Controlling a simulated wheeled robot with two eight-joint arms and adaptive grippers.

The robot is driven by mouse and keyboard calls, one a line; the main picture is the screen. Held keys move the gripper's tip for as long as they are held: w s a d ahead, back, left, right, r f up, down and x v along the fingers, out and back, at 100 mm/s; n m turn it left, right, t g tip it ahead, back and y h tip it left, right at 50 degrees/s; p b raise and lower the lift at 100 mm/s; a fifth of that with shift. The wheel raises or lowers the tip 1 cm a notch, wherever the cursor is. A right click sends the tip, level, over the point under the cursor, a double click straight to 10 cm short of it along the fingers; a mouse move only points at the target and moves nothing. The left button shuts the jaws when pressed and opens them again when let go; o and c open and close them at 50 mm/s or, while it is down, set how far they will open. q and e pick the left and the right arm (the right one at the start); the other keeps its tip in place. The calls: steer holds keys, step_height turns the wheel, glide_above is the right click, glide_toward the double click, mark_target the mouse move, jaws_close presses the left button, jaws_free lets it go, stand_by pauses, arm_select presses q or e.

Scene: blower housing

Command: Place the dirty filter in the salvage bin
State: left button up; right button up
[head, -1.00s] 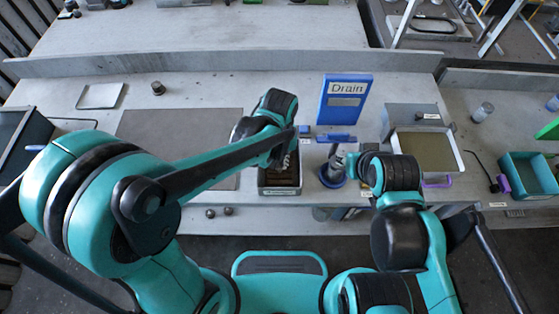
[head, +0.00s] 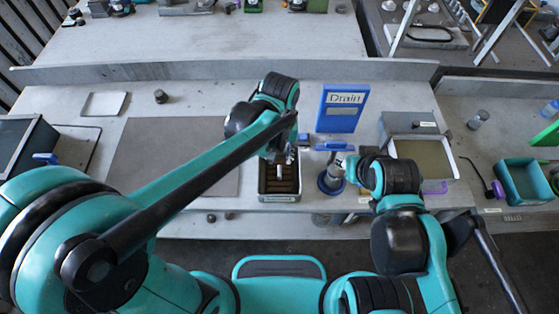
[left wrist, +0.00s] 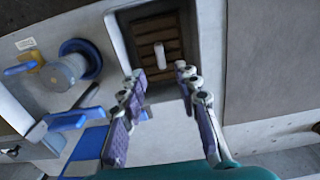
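The filter, a brown slatted insert (left wrist: 160,45) with a pale upright post on it, sits in a grey rectangular housing (left wrist: 121,47). In the head view the housing (head: 279,198) stands at the bench's front edge. My left gripper (left wrist: 160,88) is open and empty, its purple-padded fingers spread near the housing's edge, pointing toward the post. In the head view it (head: 281,160) is partly hidden by its arm. My right gripper (head: 352,172) is beside a grey cylinder in a blue ring; its fingers are too hidden to read. I cannot tell which container is the salvage bin.
A blue Drain sign (head: 342,108) stands behind the blue ring (head: 325,183). A shallow tray (head: 424,157) is at right, with a teal bin (head: 526,183) beyond it. A dark bin (head: 22,142) is at far left. The grey mat (head: 165,150) is clear.

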arm_select(q)
steer(key=s+a+r+t, duration=0.2)
steer(key=a+r+t, duration=0.1)
steer(key=a, duration=0.6)
steer(key=s+a+r+t, duration=0.3)
steer(key=a+r+t, duration=0.1)
steer(key=a, duration=0.5)
steer(key=shift+p, duration=0.4)
steer(key=shift+d, duration=0.1)
step_height(320, 180, down, 5)
steer(key=b, duration=0.5)
steer(key=shift+s+f, duration=0.1)
steer(key=shift+f, duration=0.1)
